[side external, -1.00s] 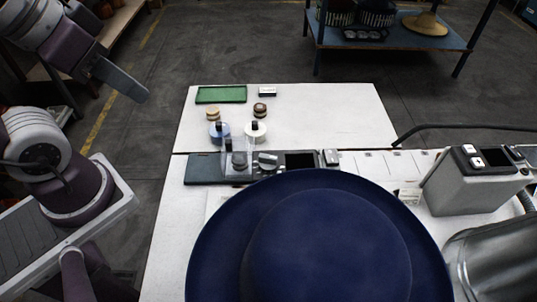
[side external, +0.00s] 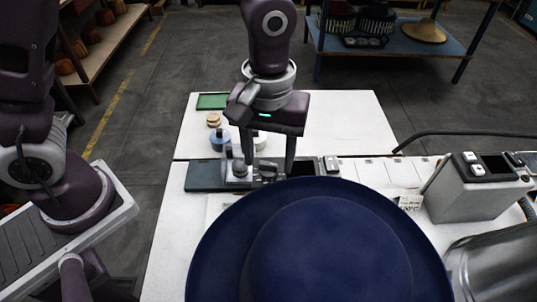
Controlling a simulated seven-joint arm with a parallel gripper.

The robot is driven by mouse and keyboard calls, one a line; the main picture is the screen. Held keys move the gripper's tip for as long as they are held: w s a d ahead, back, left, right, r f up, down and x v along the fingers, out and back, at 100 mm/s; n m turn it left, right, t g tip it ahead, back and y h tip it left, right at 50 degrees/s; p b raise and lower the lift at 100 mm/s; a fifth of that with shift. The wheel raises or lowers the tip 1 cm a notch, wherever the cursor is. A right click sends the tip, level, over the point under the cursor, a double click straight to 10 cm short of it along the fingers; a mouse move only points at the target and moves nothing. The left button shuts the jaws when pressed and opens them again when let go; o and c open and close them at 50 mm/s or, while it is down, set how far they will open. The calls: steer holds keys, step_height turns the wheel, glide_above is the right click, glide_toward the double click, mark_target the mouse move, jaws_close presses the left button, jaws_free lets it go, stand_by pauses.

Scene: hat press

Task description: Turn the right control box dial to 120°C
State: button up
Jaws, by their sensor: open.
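A low dark control panel (side external: 205,177) lies on the white table behind the navy hat. It carries a grey knob (side external: 240,170) on its left part. A second silver dial (side external: 268,167) sits just right of that knob. My gripper (side external: 267,172) points down over the panel, its fingers apart and empty. One finger is beside the left knob and the other is right of the silver dial, so the dial shows between them. Contact cannot be told. The dial's markings are too small to read.
The large navy hat (side external: 325,245) fills the front and hides part of the table. A grey box with white buttons (side external: 480,185) stands at the right. Spools (side external: 219,139) and a green tray (side external: 212,101) lie behind the panel. A dark hose (side external: 460,127) crosses at right.

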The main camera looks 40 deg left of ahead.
steer(key=shift+f, duration=0.4)
jaws_close()
steer(key=m, duration=0.8)
steer(key=shift+r+m, duration=0.1)
steer(key=shift+m, duration=0.3)
steer(key=m, duration=0.4)
steer(key=shift+m, duration=2.4)
